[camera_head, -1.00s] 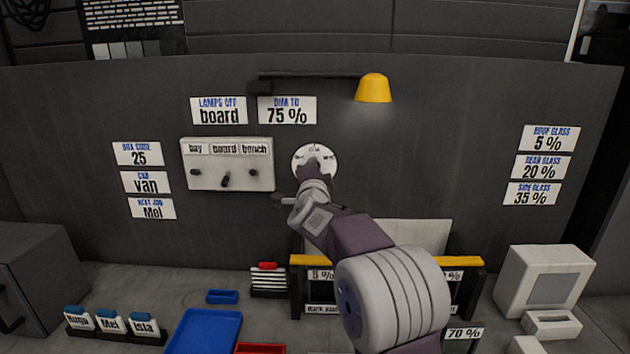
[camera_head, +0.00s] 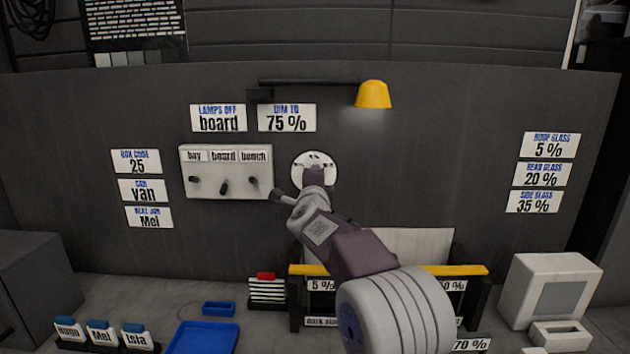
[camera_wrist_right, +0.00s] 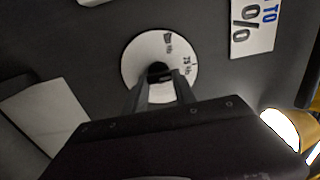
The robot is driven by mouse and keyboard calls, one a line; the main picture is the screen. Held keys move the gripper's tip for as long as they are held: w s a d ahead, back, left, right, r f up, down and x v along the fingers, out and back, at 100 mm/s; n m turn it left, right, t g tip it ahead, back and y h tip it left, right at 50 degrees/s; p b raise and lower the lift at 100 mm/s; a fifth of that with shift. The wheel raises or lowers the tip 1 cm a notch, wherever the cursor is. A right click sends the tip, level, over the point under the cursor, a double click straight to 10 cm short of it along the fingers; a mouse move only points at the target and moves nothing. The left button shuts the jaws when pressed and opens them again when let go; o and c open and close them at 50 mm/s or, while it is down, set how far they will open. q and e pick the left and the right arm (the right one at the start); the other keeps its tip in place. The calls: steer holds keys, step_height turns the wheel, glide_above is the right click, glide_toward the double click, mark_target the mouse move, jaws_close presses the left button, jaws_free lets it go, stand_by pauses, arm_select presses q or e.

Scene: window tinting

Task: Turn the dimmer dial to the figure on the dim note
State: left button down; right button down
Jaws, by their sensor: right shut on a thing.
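The dimmer dial is a round white plate (camera_head: 314,166) on the dark wall panel, with small figures around its rim. It also shows in the right wrist view (camera_wrist_right: 135,60), where a dark knob (camera_wrist_right: 158,69) sits at its middle. My right gripper (camera_wrist_right: 160,82) is shut on the knob, its fingers reaching over the plate. In the head view my right gripper (camera_head: 313,178) covers the lower part of the dial. The dim note (camera_head: 287,118) reads "DIM TO 75 %" above the dial. The exact dial setting is too small to read. My left gripper is not in view.
A switch box (camera_head: 226,187) with three switches labelled bay, board and bench is left of the dial. A yellow lamp (camera_head: 373,94) juts out above right. A rack with a yellow bar (camera_head: 460,270) stands below. A blue tray (camera_head: 207,338) lies on the bench.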

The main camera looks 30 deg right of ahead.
steer(key=shift+f, duration=0.1)
steer(key=c, duration=1)
jaws_free()
steer(key=shift+s, duration=0.15)
steer(key=b+v, duration=0.1)
steer(key=v, duration=0.7)
steer(key=shift+s+a, duration=0.15)
steer(key=shift+s, duration=0.2)
